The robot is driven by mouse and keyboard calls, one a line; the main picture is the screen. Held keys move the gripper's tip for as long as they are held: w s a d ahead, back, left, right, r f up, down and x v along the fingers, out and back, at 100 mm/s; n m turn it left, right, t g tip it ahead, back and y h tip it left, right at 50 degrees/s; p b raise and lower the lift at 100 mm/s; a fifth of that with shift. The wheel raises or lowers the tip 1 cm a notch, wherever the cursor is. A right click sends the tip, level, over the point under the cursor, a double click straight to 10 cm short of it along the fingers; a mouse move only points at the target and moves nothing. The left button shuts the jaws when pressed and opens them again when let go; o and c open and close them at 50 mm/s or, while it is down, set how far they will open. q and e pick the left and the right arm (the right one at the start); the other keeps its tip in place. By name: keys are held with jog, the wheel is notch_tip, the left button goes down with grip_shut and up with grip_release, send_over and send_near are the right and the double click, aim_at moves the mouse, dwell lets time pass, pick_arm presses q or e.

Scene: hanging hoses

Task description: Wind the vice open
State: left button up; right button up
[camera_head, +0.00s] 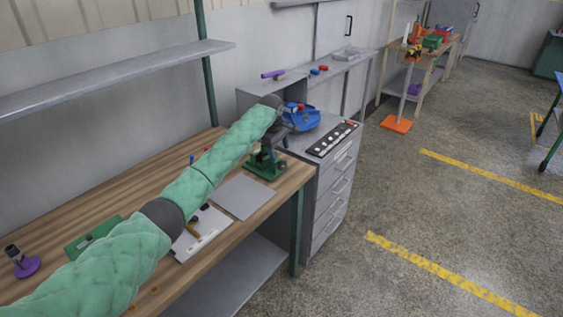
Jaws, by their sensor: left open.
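A green-based, dark-topped device (265,165), which looks like the vice, stands upright at the far right end of the wooden bench (150,170). My left arm reaches across the bench to it. My left gripper (278,134) is dark and small, just above and beside the device's top, and open. I cannot tell whether its fingers touch the device or surround a handle. The vice's jaws and handle are too small and partly covered to make out. My right gripper is not in view.
A blue item (301,118) with red parts and a dark strip of round pieces (332,138) sit on the grey drawer cabinet (335,185). A grey plate (244,196) and a white tray (201,236) lie on the bench. A shelf (110,80) hangs above.

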aim_at(281, 161)
pick_arm(q)
jog(key=shift+w, duration=0.15)
jog(key=shift+p+x, duration=1.15)
jog(key=shift+x, duration=2.65)
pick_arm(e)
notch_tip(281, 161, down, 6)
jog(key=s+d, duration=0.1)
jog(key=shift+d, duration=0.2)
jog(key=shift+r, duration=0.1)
pick_arm(q)
jog(key=shift+a, duration=0.1)
jog(key=c, duration=1)
